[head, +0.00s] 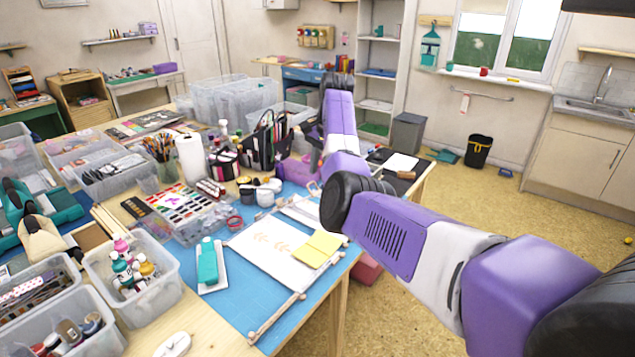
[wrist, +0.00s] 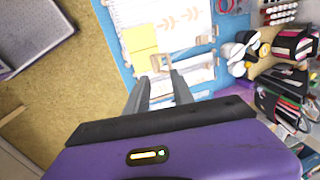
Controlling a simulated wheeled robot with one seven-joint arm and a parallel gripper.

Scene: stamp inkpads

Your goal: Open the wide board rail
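A board with white paper and pale wooden rails (head: 276,318) lies on the blue mat. In the wrist view, the paper (wrist: 178,16) carries orange arrow-like prints and a yellow note (wrist: 141,39). A wooden rail with a loop-like end (wrist: 163,62) crosses that view just beyond my fingertips, with a white strip beside it. My gripper (wrist: 161,77) is open, with a gap between its two grey fingers and nothing visible between them. I cannot tell whether a finger touches the rail. In the head view my purple arm partly hides this end of the board.
A teal stamp-like tool (head: 208,262) lies left of the paper. A paint set (head: 185,205), small jars (head: 265,196) and a black organizer (head: 268,140) crowd the table behind. Clear bins (head: 150,300) fill the left side. Open floor (head: 500,210) lies to the right.

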